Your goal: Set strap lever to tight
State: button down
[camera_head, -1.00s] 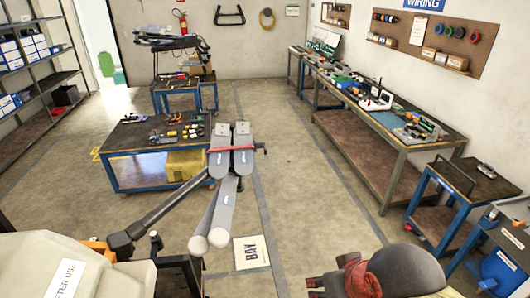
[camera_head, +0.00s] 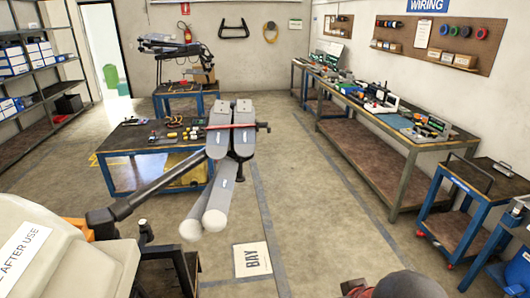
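The spray drone stands at the left, with its cream tank (camera_head: 62,262) at the lower left and a dark boom (camera_head: 160,190) reaching to its folded grey arms (camera_head: 222,172). A thin red strap (camera_head: 232,126) crosses the arms near their far end. A small dark piece, seemingly the strap lever (camera_head: 264,127), sticks out at the strap's right end; its setting is too small to tell. Part of my own arm, dark and rounded with dull red, shows at the bottom right, apart from the drone. My gripper's fingers are not visible.
A blue-framed bench (camera_head: 115,140) with tools stands behind the drone arms. A long workbench (camera_head: 400,150) runs along the right wall, with a blue cart (camera_head: 478,195) nearer. A BAY sign (camera_head: 252,260) lies on the floor. The floor between is clear.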

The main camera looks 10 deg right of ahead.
aim_at(265, 124)
jog(key=i+l+z, duration=0.15)
jog(key=i, duration=0.35)
jog(key=i+l+z, duration=0.15)
jog(key=i+l, duration=0.2)
jog(key=i, duration=0.15)
jog(key=i+l+z, duration=0.15)
jog(key=i, duration=0.35)
